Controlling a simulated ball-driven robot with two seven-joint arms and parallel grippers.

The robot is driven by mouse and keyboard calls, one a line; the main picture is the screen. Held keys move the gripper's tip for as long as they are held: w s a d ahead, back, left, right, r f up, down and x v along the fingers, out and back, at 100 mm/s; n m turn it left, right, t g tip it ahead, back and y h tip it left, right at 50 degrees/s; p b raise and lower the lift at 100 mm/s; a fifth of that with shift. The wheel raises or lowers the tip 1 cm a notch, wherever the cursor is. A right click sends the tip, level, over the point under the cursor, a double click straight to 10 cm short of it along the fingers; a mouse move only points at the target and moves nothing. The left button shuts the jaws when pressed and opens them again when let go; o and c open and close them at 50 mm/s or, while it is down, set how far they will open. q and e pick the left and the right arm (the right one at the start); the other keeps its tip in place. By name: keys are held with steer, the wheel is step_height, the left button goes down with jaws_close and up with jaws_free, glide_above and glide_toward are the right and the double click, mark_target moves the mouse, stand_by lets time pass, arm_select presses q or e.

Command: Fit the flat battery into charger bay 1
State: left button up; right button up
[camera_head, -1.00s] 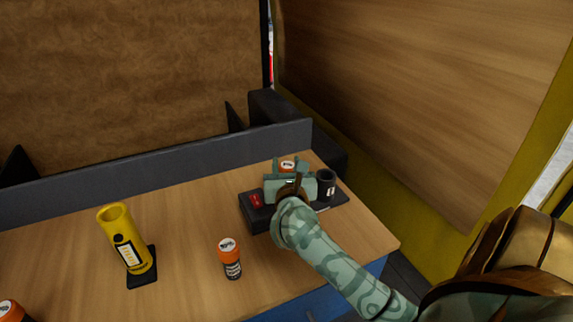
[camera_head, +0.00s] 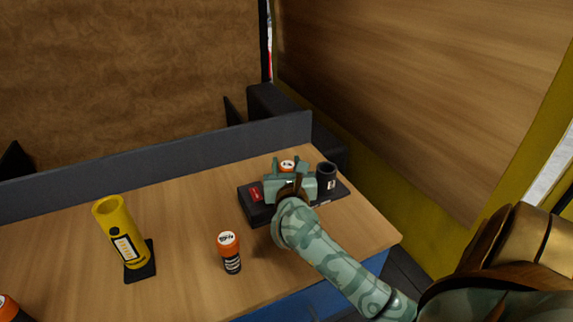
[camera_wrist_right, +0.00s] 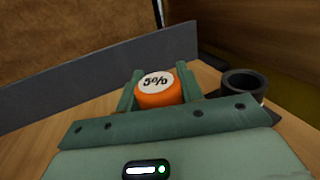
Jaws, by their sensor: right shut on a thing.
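My right gripper (camera_head: 288,167) is shut on an orange-capped battery (camera_wrist_right: 160,90), whose top label reads 5% in the right wrist view. The cap sits between the two green fingers, and the battery's lower part is hidden. The gripper is over the dark charger (camera_head: 256,212), just left of a black round open socket (camera_head: 326,178) with a white mark on its side. That socket also shows in the right wrist view (camera_wrist_right: 244,84), apart from the battery. Whether the battery touches the charger cannot be seen. My left gripper is out of view.
Another orange-capped battery (camera_head: 229,252) stands in front of the charger, and an orange cap (camera_head: 8,308) shows at the lower left. A yellow tube (camera_head: 120,235) stands on a black base. A grey panel (camera_head: 170,160) runs along the back. The table (camera_head: 185,240) between is clear.

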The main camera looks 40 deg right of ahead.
steer(key=shift+f, duration=0.15)
steer(key=shift+f+b, duration=0.35)
steer(key=shift+f, duration=0.1)
steer(key=o, duration=1.1)
steer(key=shift+o, duration=0.2)
steer(key=v, duration=1.6)
steer(key=shift+a, duration=0.15)
steer(key=shift+s, duration=0.15)
